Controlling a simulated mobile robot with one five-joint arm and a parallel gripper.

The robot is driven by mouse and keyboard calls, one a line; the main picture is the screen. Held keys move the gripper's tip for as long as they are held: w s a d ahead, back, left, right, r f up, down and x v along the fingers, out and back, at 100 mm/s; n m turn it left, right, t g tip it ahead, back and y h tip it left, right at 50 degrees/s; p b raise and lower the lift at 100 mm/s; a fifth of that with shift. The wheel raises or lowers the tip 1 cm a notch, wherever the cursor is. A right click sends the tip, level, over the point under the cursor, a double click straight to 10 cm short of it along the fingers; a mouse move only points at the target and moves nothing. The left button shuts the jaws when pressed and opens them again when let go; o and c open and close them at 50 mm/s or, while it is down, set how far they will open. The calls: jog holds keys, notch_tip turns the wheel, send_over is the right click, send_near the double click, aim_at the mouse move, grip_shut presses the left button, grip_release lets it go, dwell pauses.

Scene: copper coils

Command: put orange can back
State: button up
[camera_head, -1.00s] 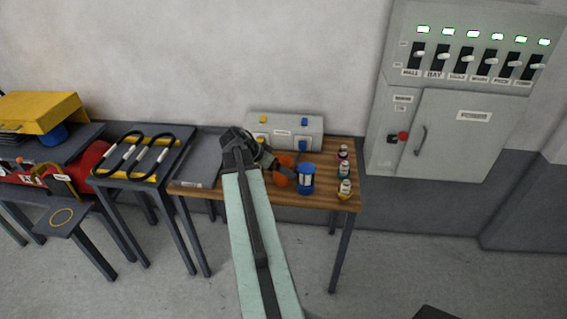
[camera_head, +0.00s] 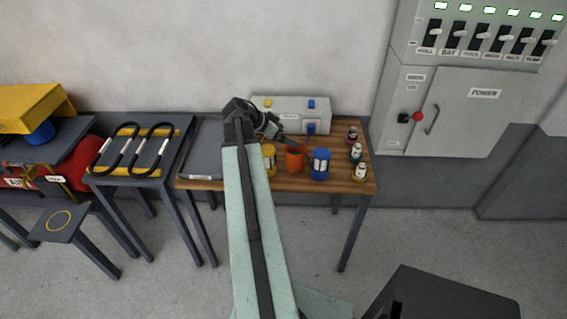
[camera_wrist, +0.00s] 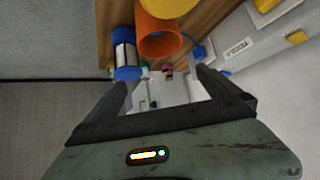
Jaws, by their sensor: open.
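The orange can (camera_head: 294,161) stands on the wooden table, between a yellow can (camera_head: 269,160) on its left and a blue can (camera_head: 320,164) on its right. In the wrist view the orange can (camera_wrist: 158,38) shows its round end near the top, with the blue can (camera_wrist: 125,55) left of it and part of the yellow can (camera_wrist: 157,6) at the top edge. My gripper (camera_head: 284,139) is open at the back of the orange can in the head view. In the wrist view the space between my fingertips (camera_wrist: 165,80) is empty.
A grey box with yellow and blue parts (camera_head: 290,108) stands at the table's back. Several small bottles (camera_head: 356,152) line the wooden table's (camera_head: 345,185) right side. A grey tray (camera_head: 203,150) lies left of my arm. A power cabinet (camera_head: 470,110) hangs at right.

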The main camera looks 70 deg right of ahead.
jog(key=b, duration=0.5)
send_near(295, 150)
jog(key=s+a+r, duration=0.2)
jog(key=s, duration=0.1)
jog(key=b+x, duration=0.1)
jog(key=x, duration=0.1)
jog(key=b+x, duration=0.3)
jog(key=x, duration=0.2)
jog(key=shift+w+a+f+b, duration=0.1)
jog(key=shift+w+f+b, duration=0.15)
jog(key=shift+w+b, duration=0.15)
jog(key=shift+s+d+f, duration=0.2)
jog(key=shift+s+d, duration=0.05)
jog(key=shift+d, duration=0.05)
jog(key=shift+r, duration=0.2)
jog(key=c, duration=2.1)
notch_tip(295, 150, up, 10)
jog(key=p, duration=1)
jog(key=shift+r, duration=0.15)
